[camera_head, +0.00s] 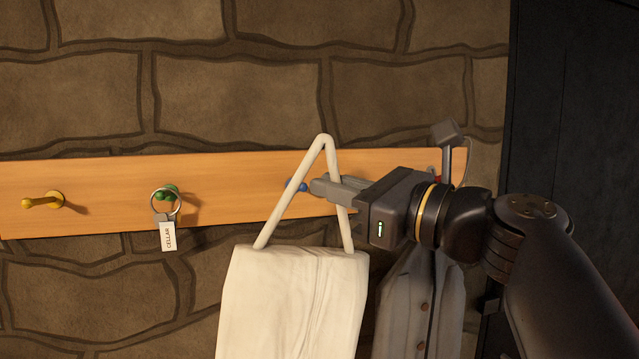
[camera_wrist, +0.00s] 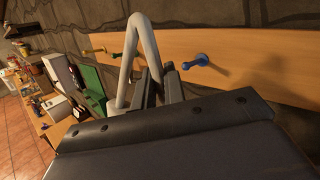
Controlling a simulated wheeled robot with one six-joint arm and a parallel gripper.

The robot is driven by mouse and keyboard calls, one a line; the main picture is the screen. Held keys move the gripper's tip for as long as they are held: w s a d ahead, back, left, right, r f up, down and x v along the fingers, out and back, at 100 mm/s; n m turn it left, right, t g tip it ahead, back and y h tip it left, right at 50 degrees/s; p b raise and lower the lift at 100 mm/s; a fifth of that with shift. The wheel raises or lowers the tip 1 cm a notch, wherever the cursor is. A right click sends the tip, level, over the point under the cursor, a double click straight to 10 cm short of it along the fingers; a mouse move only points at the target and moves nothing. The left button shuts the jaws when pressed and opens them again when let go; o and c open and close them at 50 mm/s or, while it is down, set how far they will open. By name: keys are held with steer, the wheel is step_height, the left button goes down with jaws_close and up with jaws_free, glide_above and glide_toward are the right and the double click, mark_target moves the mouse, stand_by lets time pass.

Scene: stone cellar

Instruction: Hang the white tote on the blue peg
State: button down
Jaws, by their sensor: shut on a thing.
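The white tote (camera_head: 292,305) hangs below my gripper (camera_head: 322,187) in the head view, its stiff handle (camera_head: 322,142) standing up as a pointed loop. My gripper is shut on the right strand of this handle. The wrist view shows the handle (camera_wrist: 145,30) rising beside my gripper's fingers (camera_wrist: 158,82). In the wrist view the blue peg (camera_wrist: 197,62) sticks out from the board, right of my fingers and apart from the handle.
The wooden board (camera_head: 110,190) on the stone wall also bears a yellow peg (camera_head: 45,201) and a green peg (camera_head: 168,191) with a key tag (camera_head: 168,236). A grey coat (camera_head: 420,305) hangs close right of the tote. A cluttered bench (camera_wrist: 62,128) shows in the wrist view.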

steer(key=shift+s, duration=0.15)
steer(key=shift+r+p, duration=0.15)
steer(key=shift+p, duration=0.15)
steer(key=w+a+f, duration=0.1)
steer(key=w, duration=0.6)
steer(key=shift+f+p, duration=0.25)
steer(key=shift+p, duration=0.2)
